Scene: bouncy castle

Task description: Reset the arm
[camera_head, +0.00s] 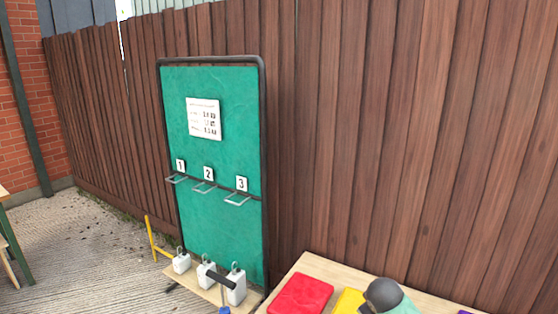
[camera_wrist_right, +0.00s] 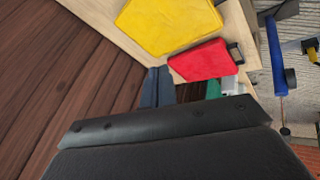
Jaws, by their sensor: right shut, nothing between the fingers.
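My right gripper (camera_wrist_right: 165,125) shows in the right wrist view as a wide dark shape across the bottom. My left gripper is not in view.
A green board (camera_head: 215,110) with numbered metal hooks stands before the wooden fence (camera_head: 400,120). White weights (camera_head: 236,285) stand at its foot, near a blue-and-black tool (camera_head: 222,283). The red pad (camera_head: 300,294) lies on a wooden table (camera_head: 318,266). The paved ground at left is mostly clear.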

